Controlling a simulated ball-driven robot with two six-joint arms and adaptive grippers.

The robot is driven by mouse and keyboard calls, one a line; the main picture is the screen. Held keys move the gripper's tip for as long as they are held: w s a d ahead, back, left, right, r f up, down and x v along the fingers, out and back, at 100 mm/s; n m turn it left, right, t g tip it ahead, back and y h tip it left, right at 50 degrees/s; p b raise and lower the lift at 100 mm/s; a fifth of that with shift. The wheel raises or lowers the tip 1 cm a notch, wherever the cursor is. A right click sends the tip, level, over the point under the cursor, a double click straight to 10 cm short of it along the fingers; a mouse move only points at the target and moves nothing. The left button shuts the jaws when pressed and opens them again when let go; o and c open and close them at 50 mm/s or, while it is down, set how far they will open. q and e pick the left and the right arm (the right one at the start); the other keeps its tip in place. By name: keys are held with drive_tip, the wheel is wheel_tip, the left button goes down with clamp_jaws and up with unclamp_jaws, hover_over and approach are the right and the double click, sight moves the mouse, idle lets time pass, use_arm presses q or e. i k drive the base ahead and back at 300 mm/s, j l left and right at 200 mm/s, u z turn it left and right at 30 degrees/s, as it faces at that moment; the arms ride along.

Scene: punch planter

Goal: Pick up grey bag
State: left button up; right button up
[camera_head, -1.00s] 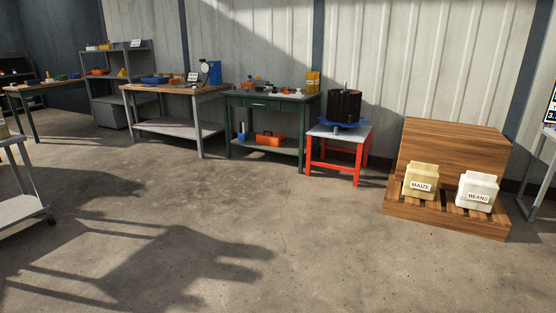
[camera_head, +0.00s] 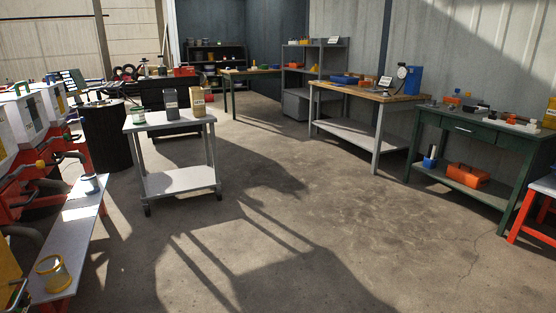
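A dark grey bag-like container (camera_head: 171,104) stands upright on the white cart (camera_head: 165,122) at the left of the head view. It has a pale label on its front. A tan container (camera_head: 198,101) stands close to its right. Neither of my grippers shows in the head view, and nothing of mine touches the grey container.
A dark drum (camera_head: 106,138) stands left of the cart, and a low grey bench (camera_head: 75,235) runs along the left. A wooden-topped workbench (camera_head: 365,92) and a green workbench (camera_head: 470,150) line the right. The middle floor is open.

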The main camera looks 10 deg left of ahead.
sight(169, 95)
drive_tip(key=i+j+u, duration=0.1)
drive_tip(key=i+u, duration=0.15)
drive_tip(key=i, duration=0.25)
drive_tip(key=i+u, duration=0.2)
drive_tip(key=i, duration=0.3)
drive_tip(key=i+u, duration=0.25)
drive_tip(key=i, duration=0.3)
drive_tip(key=i+l+u, duration=0.2)
drive_tip(key=i, duration=0.3)
drive_tip(key=i+l+u, duration=0.25)
drive_tip(key=i, duration=0.25)
